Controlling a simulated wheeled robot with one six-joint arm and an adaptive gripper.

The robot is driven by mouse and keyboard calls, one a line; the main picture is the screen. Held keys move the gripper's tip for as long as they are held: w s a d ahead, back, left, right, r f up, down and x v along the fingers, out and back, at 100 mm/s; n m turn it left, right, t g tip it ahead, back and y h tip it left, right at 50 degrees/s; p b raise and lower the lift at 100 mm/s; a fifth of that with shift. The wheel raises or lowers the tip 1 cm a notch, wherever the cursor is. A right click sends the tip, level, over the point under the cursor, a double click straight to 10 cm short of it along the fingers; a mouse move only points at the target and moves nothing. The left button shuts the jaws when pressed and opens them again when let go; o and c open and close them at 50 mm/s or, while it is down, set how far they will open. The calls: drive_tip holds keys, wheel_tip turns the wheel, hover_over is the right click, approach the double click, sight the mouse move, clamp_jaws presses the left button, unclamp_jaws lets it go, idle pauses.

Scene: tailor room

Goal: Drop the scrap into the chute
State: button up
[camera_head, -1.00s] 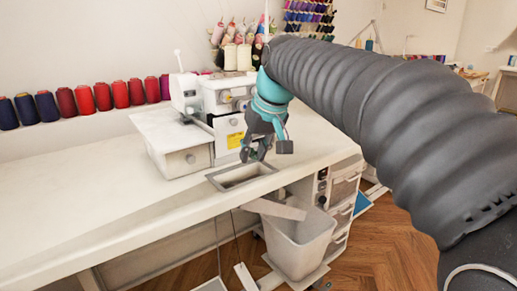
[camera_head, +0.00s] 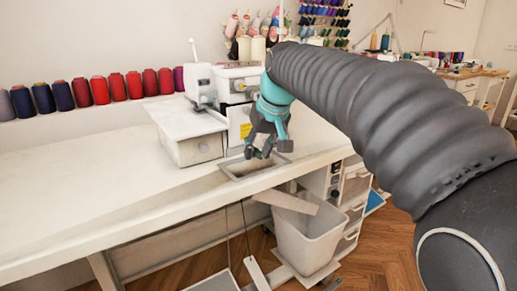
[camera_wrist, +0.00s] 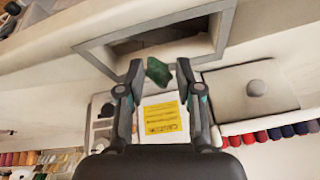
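The scrap (camera_wrist: 158,71) is a small dark green piece. In the wrist view it lies between the two fingertips of my gripper (camera_wrist: 159,68), with a narrow gap visible on each side, so the fingers look open around it. The chute (camera_wrist: 215,42) is a rectangular framed opening in the table, right beyond the fingertips. In the head view my gripper (camera_head: 259,153) points down just above the chute (camera_head: 237,177), and a bit of green shows at the fingertips. Whether the scrap is falling cannot be told.
A sewing machine (camera_head: 238,90) stands behind the chute on the white table (camera_head: 90,190). A grey bin (camera_head: 309,240) with a sloping plate above it stands below the table edge. Thread spools (camera_head: 100,90) line the wall. The table's left part is clear.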

drive_tip(key=shift+o, duration=1.2)
drive_tip(key=v, duration=1.2)
drive_tip(key=shift+w, duration=0.1)
drive_tip(key=s+d+f+m+h, duration=0.1)
drive_tip(key=s+d+f+m, duration=0.15)
drive_tip(key=f, duration=0.85)
drive_tip(key=s+d+f, duration=0.3)
drive_tip(key=s+f, duration=0.2)
drive_tip(key=s, duration=0.2)
drive_tip(key=s+d+f+m+t+h, duration=0.1)
drive_tip(key=s+d+f, duration=0.3)
drive_tip(key=s, duration=0.3)
drive_tip(key=s+d+f, duration=0.4)
drive_tip(key=s+f, duration=0.2)
drive_tip(key=shift+s+f+h, duration=0.25)
drive_tip(key=shift+s+h, duration=0.15)
